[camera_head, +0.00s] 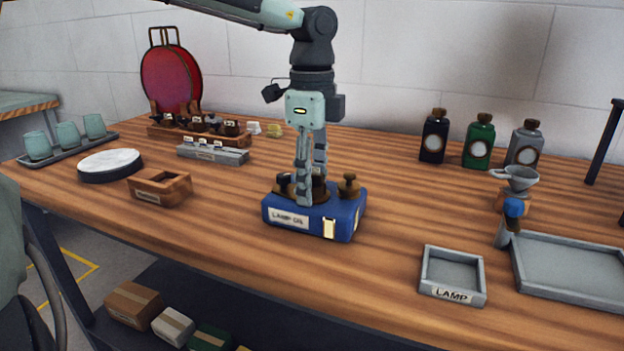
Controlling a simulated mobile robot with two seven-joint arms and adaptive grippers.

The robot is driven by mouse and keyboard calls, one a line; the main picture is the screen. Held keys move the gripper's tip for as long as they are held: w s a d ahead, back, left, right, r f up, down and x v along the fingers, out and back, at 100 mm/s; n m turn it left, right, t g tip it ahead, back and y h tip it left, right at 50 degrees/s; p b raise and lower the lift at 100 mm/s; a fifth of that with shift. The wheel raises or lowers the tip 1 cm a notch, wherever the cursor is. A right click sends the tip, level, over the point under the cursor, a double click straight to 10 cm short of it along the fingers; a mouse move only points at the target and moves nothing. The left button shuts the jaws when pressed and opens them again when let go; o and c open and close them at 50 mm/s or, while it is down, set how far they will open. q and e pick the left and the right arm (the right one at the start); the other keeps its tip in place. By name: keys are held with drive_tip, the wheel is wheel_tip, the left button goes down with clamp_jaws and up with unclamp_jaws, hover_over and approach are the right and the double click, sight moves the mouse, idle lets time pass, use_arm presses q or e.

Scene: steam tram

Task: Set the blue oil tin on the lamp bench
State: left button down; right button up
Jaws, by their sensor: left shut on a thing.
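The blue oil tin (345,222), a low blue box with a white label reading LAMP OIL and several brown and dark caps on top, is at the middle of the wooden bench (215,245). It looks upright; I cannot tell whether its base touches the wood. My left gripper (311,190) points straight down over it, its fingers shut on the tin at the middle of its top. The fingers hide part of the caps. My right gripper is not in view.
A small grey tray labelled LAMP (427,268) stands front right, beside a larger grey tray (518,262) and a funnel stand (515,180). Several bottles (478,145) stand behind. A wooden box (160,190) and white disc (110,163) are left. Wood left of the LAMP tray is clear.

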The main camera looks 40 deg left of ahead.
use_arm(q)
drive_tip(key=c, duration=0.8)
unclamp_jaws()
drive_tip(key=shift+f, duration=0.1)
wheel_tip(320, 180, up, 12)
drive_tip(key=shift+r, duration=0.15)
